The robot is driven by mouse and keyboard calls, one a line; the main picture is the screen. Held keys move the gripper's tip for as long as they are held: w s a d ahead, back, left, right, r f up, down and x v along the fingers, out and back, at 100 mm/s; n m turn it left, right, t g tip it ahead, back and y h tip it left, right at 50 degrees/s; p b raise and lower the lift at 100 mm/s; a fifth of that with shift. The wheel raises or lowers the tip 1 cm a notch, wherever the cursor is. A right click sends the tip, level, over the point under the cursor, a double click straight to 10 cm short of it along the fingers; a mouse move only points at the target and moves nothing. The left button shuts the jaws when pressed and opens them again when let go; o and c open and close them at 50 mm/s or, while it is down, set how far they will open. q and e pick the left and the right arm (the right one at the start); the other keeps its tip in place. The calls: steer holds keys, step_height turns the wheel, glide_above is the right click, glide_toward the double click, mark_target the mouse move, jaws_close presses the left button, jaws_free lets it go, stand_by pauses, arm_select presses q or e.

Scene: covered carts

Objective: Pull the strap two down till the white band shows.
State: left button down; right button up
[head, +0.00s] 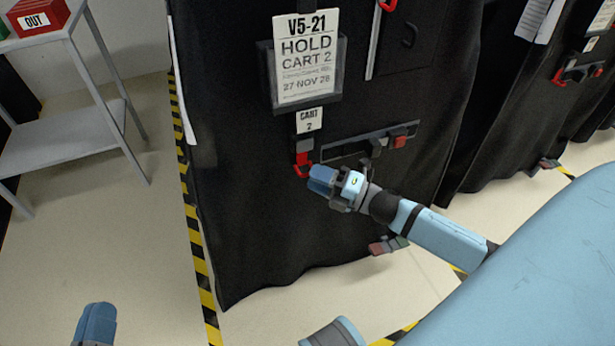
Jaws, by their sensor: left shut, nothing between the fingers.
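A black-covered cart (250,220) carries a "CART 2" tag (309,120). Below this tag a short strap with a red pull loop (302,171) hangs against the cover. My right gripper (319,180) is at the loop's lower right, its blue fingertips touching or very near it. I cannot tell whether the loop lies between the fingers. My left gripper (96,325) is shut and empty at the bottom left edge, far from the cart.
A "HOLD CART 2" card (308,58) hangs above the tag. A dark bar with a red piece (398,138) is right of the strap. A grey shelf table (70,140) with a red "OUT" box (38,18) stands left. Another covered cart (510,110) is right.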

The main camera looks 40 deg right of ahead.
arm_select(q)
steer(key=shift+f, duration=0.35)
arm_select(e)
steer(key=shift+x, duration=1.4)
steer(key=shift+c, duration=0.5)
